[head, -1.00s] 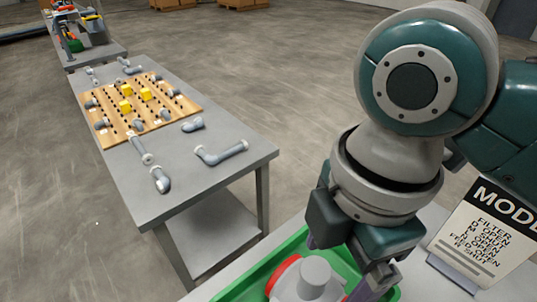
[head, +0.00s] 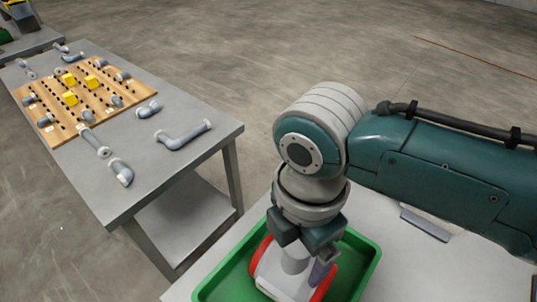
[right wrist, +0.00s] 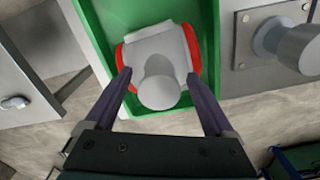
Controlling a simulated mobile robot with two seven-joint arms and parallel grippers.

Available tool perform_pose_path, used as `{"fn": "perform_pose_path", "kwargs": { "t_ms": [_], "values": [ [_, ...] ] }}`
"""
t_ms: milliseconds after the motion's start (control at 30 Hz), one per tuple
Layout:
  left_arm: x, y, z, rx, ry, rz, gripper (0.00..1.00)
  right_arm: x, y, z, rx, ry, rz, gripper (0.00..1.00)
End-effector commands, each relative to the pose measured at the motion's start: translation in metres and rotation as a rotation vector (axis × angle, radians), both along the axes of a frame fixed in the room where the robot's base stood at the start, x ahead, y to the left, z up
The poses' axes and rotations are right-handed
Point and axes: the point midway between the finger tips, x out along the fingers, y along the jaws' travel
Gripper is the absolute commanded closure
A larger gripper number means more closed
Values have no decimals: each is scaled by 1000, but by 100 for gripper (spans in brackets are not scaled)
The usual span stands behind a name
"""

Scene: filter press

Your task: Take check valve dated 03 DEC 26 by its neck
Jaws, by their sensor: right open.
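The check valve (head: 276,284) is a pale grey body with red ends, lying in the green tray (head: 371,262). Its round neck (head: 296,261) points up. In the right wrist view the valve (right wrist: 158,48) shows its neck (right wrist: 159,83) between the two fingers of my right gripper (right wrist: 160,80). That gripper (head: 302,268) is open, one finger on each side of the neck, with gaps visible. No date is readable on the valve in either view. My left gripper is not in view.
A grey table (head: 200,130) at the left holds a wooden pegboard (head: 50,128) with yellow blocks and grey pipe pieces. In the right wrist view a grey plate with a round knob (right wrist: 300,48) stands right of the tray.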

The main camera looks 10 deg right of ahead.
Motion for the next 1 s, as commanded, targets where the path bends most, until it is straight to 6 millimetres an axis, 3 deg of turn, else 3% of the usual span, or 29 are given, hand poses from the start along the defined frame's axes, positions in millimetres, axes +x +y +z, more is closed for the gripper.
{"fn": "perform_pose_path", "kwargs": {
  "t_ms": [200,1000],
  "values": [
    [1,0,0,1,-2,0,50,0,0,0,0,-1,1,13],
    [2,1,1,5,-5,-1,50,0,0,0,0,0,0,100]
  ]
}}
